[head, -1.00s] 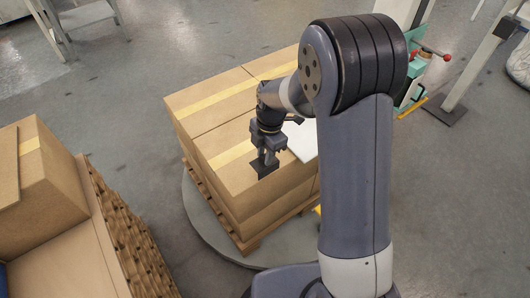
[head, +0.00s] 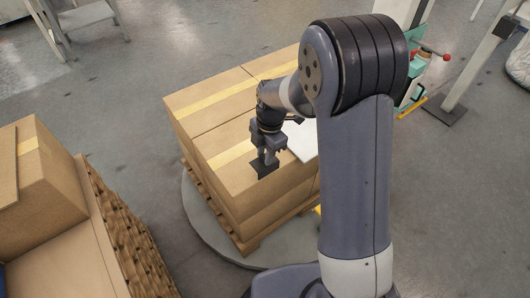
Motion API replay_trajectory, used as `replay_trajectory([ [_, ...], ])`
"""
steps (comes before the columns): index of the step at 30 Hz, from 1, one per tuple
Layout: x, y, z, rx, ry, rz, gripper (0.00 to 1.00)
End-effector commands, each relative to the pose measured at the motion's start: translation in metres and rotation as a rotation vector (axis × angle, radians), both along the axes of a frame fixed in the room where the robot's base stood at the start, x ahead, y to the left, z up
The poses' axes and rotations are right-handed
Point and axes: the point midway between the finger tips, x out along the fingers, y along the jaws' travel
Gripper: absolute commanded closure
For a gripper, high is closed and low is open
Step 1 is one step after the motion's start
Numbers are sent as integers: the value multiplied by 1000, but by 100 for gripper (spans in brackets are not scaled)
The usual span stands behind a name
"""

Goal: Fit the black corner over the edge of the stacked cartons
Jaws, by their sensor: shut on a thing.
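The stacked cartons (head: 222,182) stand on a wooden pallet in the middle of the head view, with yellowish tape strips across their tops. My gripper (head: 268,158) is over the top of the near carton, close to its front edge. It is shut on the black corner (head: 264,171), a small dark piece that shows just below the fingers. The corner appears at or just above the carton top, inside the near edge; I cannot tell whether it touches. My arm hides the right part of the stack.
The pallet (head: 250,244) rests on a round grey turntable (head: 208,225). A white sheet (head: 302,140) lies on the cartons beside my gripper. Another carton (head: 48,175) and a brown stack (head: 125,235) stand at the left. A teal machine (head: 413,92) stands behind at right.

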Motion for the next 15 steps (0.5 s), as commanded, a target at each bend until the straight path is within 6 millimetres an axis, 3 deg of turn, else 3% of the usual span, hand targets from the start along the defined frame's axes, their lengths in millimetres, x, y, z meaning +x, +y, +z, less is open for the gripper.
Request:
replay_trajectory([
  [15,0,0,-22,-1,1,0,97],
])
